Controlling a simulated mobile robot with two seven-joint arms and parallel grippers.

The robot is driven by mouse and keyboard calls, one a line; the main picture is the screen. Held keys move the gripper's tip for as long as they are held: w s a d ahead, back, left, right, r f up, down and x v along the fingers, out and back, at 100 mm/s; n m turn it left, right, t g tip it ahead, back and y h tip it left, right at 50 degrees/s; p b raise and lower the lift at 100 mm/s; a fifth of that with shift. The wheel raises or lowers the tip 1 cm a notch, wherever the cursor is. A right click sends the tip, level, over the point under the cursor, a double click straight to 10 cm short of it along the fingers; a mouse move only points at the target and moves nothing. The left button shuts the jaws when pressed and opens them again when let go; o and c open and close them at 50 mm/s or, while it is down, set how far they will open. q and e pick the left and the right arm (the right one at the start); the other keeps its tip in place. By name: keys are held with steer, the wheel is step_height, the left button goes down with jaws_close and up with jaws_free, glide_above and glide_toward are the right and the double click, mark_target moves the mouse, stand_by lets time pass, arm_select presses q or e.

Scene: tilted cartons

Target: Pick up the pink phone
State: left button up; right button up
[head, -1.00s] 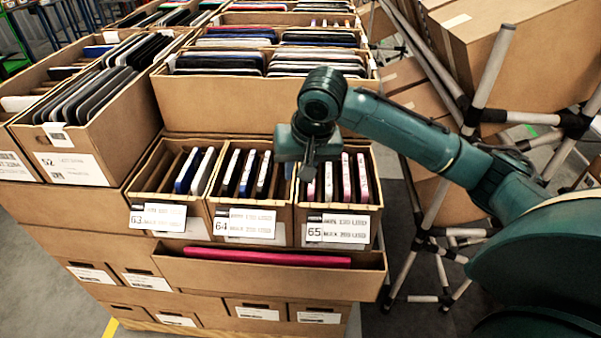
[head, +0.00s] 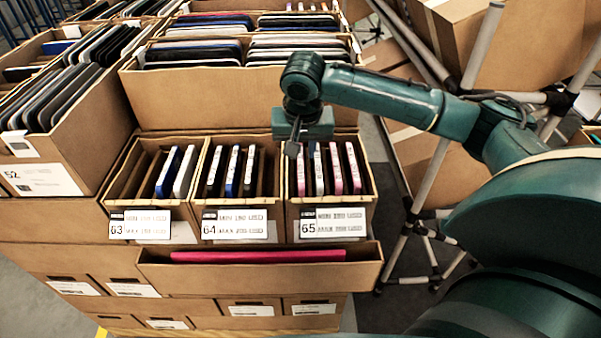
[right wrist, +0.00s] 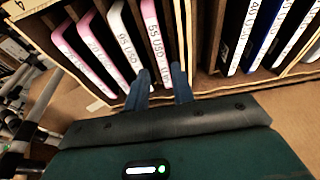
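Box 65 (head: 330,222) holds several upright phones. Two pink phones (head: 354,168) stand at its right, with a white phone (head: 318,170) and another pink phone (head: 300,172) further left. My right gripper (head: 292,148) is over the left back part of this box. In the right wrist view its two fingers (right wrist: 161,86) are apart, with the light pink phone (right wrist: 155,40) lined up between them just beyond the tips. Whether the fingers touch it I cannot tell. The other pink phones (right wrist: 82,62) are left in that view. My left gripper is not in view.
Boxes 64 (head: 238,223) and 63 (head: 153,222) with dark, blue and white phones adjoin on the left. A magenta flat item (head: 258,256) lies in the front tray (head: 210,278). Larger cartons (head: 215,97) stand behind; a pipe frame (head: 430,175) is on the right.

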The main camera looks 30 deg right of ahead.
mark_target(301, 162)
steer(key=x, duration=0.4)
steer(key=shift+a+f, duration=0.15)
steer(key=shift+f, duration=0.05)
steer(key=shift+c, duration=0.4)
jaws_close()
